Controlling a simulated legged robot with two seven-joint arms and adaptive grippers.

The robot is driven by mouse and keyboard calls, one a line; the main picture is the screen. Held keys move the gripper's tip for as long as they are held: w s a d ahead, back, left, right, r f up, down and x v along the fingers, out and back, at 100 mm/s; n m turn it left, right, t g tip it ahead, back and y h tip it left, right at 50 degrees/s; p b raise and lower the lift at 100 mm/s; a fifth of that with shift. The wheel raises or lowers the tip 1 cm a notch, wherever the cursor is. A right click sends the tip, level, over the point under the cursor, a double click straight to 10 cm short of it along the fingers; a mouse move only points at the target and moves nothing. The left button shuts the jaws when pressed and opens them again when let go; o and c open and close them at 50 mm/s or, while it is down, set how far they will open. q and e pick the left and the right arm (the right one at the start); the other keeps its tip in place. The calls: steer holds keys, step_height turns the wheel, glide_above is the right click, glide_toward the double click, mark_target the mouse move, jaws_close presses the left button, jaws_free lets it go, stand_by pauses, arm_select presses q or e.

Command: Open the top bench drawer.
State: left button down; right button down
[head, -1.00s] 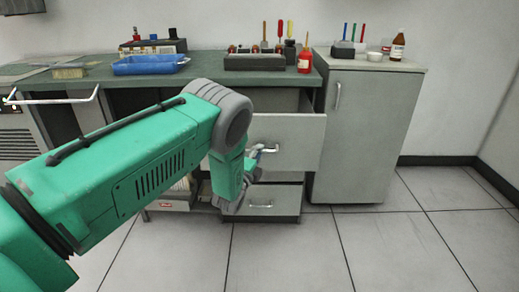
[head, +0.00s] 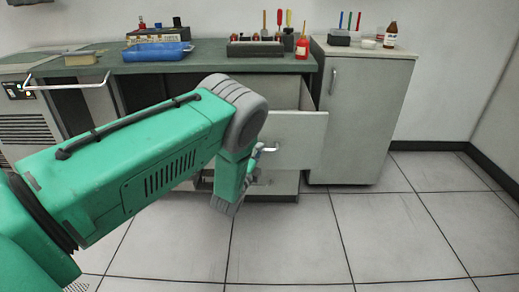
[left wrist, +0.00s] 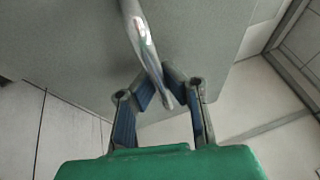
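The top bench drawer (head: 304,143) stands pulled out from under the right end of the green-topped bench (head: 215,64), with a dark gap behind its front. My left gripper (head: 259,150) is at its metal handle (head: 270,149). In the left wrist view the shiny handle bar (left wrist: 138,30) runs between the fingers of my left gripper (left wrist: 157,85), which are closed in around it. The drawer front (left wrist: 85,45) fills the upper left there. My left arm hides the left part of the drawer front in the head view. My right gripper is not in view.
A lower drawer (head: 283,184) sits below, nearly flush. A grey cabinet (head: 360,115) stands right of the open drawer, close to it. The tiled floor (head: 370,235) in front is clear.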

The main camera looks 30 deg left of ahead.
arm_select(q)
steer(key=shift+s+a+f, duration=0.1)
steer(key=shift+s+f, duration=0.05)
steer(key=shift+f, duration=0.1)
steer(key=c, duration=1.6)
jaws_free()
steer(key=shift+a, duration=0.1)
steer(key=shift+s, duration=0.25)
steer(key=v, duration=1.1)
steer(key=shift+s+f, duration=0.1)
